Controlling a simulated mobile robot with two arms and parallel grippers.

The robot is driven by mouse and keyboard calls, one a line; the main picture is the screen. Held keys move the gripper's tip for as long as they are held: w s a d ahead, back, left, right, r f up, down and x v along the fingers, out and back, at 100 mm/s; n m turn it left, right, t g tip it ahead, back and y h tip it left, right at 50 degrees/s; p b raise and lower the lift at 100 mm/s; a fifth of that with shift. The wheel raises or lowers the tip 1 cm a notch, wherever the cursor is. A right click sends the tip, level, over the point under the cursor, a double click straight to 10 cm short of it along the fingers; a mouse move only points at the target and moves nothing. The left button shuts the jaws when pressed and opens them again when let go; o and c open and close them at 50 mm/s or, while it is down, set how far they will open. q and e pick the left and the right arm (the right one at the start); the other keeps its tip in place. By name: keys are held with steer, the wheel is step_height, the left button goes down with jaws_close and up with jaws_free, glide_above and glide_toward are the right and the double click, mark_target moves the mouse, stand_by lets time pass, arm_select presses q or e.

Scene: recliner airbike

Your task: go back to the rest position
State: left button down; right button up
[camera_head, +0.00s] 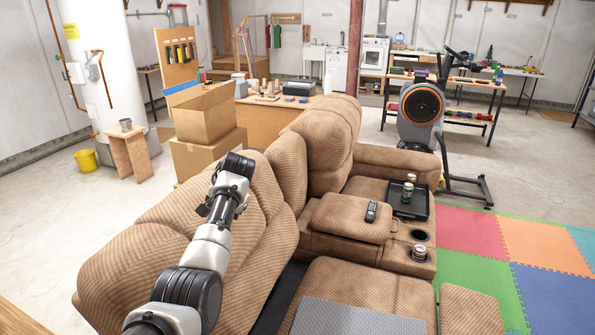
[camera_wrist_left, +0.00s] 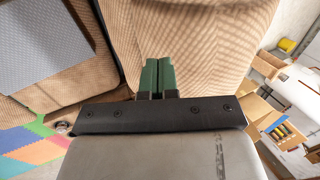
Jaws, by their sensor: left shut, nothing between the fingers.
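My left arm (camera_head: 205,250) reaches up from the lower left in the head view, over the brown recliner sofa (camera_head: 130,262). My left gripper (camera_wrist_left: 158,76) shows in the left wrist view with its two green fingers together and nothing between them. The sofa's ribbed brown fabric (camera_wrist_left: 205,45) fills the view behind the fingers. In the head view the fingertips are hard to make out. My right gripper is in neither view.
Cardboard boxes (camera_head: 205,155) stand behind the sofa. An exercise bike (camera_head: 421,102) and coloured floor mats (camera_head: 470,232) are on the right.

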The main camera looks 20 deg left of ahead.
arm_select(q)
steer(key=s+d+f+m+t, duration=0.1)
steer(key=s+d+f, duration=0.3)
steer(key=s+f, duration=0.4)
steer(key=s+d+f+t, duration=0.1)
steer(key=s+d+f, duration=0.4)
steer(key=s+f, duration=0.35)
steer(key=s+d+r+h, duration=0.15)
steer(key=s+d, duration=0.25)
steer(key=s, duration=0.4)
steer(key=s+d+r+t+h, duration=0.1)
steer(key=s+d+h, duration=0.1)
steer(key=s+d, duration=0.35)
steer(key=s+d+r+h, duration=0.1)
steer(key=s+d, duration=0.1)
steer(key=s, duration=0.8)
step_height(320, 180, down, 28)
steer(key=s+g, duration=0.1)
steer(key=s, duration=0.1)
steer(key=s+a+f+m+g, duration=0.1)
steer(key=s+a+f, duration=0.1)
steer(key=s+f, duration=1.2)
steer(key=shift+s+a+f+b, duration=0.25)
steer(key=shift+s+f+b, duration=0.1)
steer(key=shift+s+b, duration=0.15)
